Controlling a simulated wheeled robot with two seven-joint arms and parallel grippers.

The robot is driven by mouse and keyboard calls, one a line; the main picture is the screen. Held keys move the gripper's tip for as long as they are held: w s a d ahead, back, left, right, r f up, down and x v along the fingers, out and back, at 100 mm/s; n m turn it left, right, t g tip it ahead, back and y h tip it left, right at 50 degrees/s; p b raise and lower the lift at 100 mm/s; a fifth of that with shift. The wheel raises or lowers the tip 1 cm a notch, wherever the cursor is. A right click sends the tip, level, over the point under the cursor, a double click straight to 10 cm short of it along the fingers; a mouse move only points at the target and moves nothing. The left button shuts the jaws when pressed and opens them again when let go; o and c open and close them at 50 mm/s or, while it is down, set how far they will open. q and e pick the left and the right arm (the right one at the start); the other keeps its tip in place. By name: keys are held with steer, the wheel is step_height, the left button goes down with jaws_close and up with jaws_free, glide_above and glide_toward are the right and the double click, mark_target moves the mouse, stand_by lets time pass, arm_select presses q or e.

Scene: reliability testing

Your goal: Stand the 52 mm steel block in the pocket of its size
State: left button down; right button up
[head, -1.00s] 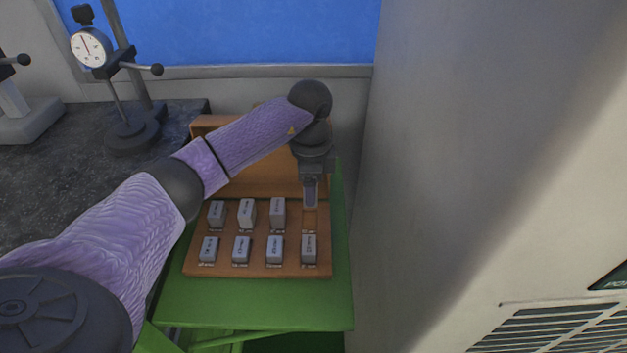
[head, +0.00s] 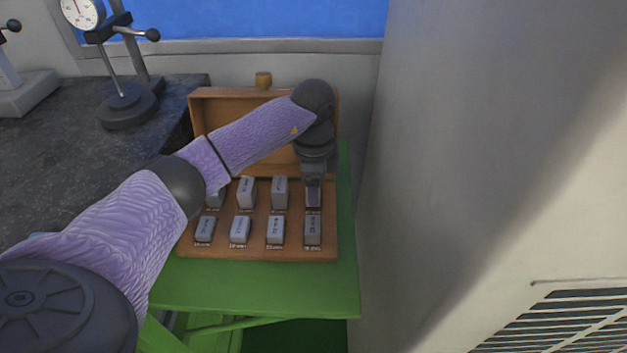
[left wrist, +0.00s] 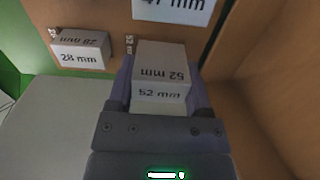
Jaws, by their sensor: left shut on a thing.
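The 52 mm steel block (left wrist: 160,70) is grey and marked "52 mm". My left gripper (head: 313,194) is shut on it, with one finger on each side in the left wrist view (left wrist: 160,92). The block is upright at the right end of the back row of the wooden case (head: 257,252). A "52 mm" label on the case shows beside the block in the left wrist view. The block's lower end is at its pocket; how deep it sits is hidden. My right gripper is not in view.
Several other steel blocks stand in the case; the 28 mm block (left wrist: 80,50) and the 47 mm block (left wrist: 172,8) are close to the gripper. The case's raised lid (head: 262,97) is behind. A large grey cabinet (head: 470,150) rises to the right. The green stand (head: 255,290) has bare room in front.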

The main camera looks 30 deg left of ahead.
arm_select(q)
steer(key=shift+f, duration=0.4)
jaws_free()
